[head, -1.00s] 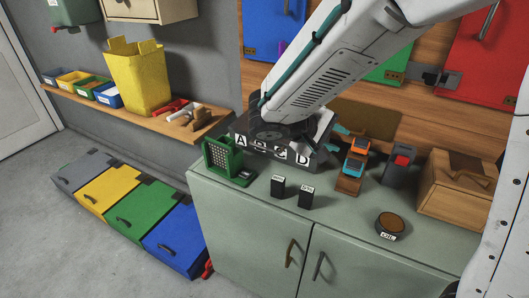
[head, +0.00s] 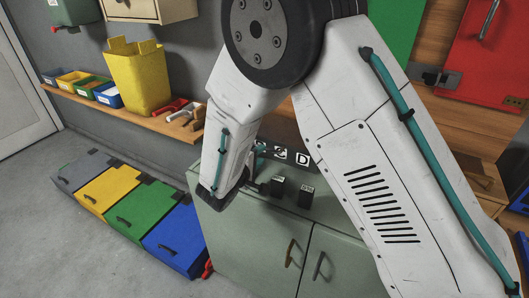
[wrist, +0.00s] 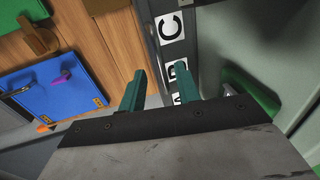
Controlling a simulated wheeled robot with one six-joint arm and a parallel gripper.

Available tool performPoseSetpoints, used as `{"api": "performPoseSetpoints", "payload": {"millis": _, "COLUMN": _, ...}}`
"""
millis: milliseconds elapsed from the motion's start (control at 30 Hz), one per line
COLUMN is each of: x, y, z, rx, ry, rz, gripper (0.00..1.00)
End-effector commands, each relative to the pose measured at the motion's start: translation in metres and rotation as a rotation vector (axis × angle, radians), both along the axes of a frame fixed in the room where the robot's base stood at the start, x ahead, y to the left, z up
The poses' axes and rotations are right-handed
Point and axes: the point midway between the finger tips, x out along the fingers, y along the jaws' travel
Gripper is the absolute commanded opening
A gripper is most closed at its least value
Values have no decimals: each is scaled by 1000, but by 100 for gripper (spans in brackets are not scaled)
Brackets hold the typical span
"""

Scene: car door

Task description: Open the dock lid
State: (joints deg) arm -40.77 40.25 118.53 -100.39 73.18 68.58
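The dock is a dark box on the green cabinet top, with white letter tiles along its front. In the head view my arm hides most of it; the right end of the dock (head: 289,153) shows, with the D tile. In the wrist view its dark strip (wrist: 176,50) runs up and down with the C tile and parts of others. I cannot make out the lid's edge or whether it is raised. The right finger overlaps the lettered strip; contact cannot be told.
Two small black blocks (head: 306,195) stand on the cabinet top (head: 330,212) before the dock. A green object (wrist: 250,88) lies right of the fingers in the wrist view. A wooden wall with a blue panel (wrist: 62,95) is at left there. Floor is free before the colored bins (head: 140,217).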

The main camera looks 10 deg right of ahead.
Motion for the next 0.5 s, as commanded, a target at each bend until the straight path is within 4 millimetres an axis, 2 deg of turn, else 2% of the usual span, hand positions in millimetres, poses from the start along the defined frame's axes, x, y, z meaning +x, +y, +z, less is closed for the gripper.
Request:
{"api": "performPoseSetpoints", "payload": {"millis": 200, "x": 23, "y": -16, "z": -6, "rx": -1, "ry": 1, "rz": -2, "gripper": 33}}
{"api": "performPoseSetpoints", "payload": {"millis": 500, "x": 29, "y": -20, "z": -7, "rx": 0, "ry": 1, "rz": -1, "gripper": 33}}
